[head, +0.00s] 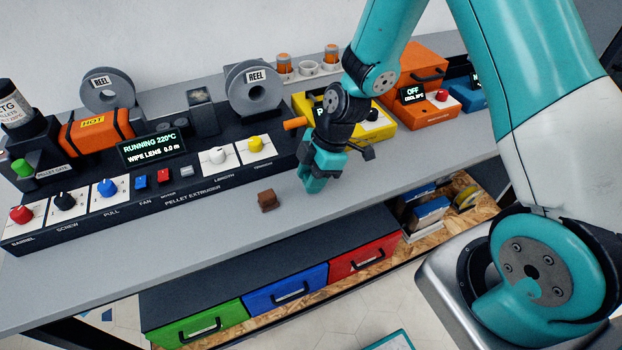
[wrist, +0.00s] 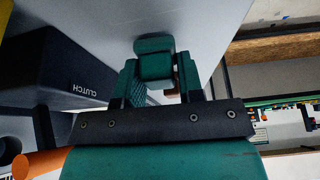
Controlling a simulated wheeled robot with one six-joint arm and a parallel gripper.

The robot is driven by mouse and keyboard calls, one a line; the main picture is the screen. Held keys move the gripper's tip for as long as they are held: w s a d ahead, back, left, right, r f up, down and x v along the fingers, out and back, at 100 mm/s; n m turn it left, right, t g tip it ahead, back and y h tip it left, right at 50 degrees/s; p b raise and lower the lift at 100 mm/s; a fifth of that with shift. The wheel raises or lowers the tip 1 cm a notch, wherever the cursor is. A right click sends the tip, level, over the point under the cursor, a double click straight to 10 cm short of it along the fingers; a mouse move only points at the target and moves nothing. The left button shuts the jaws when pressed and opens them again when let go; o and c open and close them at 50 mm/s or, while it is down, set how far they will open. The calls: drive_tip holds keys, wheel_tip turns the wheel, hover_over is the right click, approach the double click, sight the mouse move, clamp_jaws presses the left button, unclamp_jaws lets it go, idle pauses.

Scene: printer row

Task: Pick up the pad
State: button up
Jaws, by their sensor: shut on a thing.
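My gripper (head: 314,186) is low over the grey bench, in front of the right end of the pellet extruder. In the wrist view, its two fingers (wrist: 158,80) stand either side of a dark green block-shaped piece (wrist: 155,66), which looks gripped between them. This is probably the pad, but its colour is close to that of the fingers. In the head view the fingers hide most of it, and I cannot tell whether it touches the bench. A small brown block (head: 267,201) lies on the bench, left of my gripper and apart from it.
The black pellet extruder (head: 190,190) stands behind and left, with knobs and an orange nozzle (head: 295,124). A yellow machine (head: 376,128) and an orange one (head: 432,112) stand right. Green, blue and red drawers (head: 285,290) sit below. The bench front is mostly clear.

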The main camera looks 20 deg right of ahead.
wheel_tip(320, 180, up, 19)
drive_tip(key=shift+r+b, duration=0.15)
drive_tip(key=shift+b, duration=0.15)
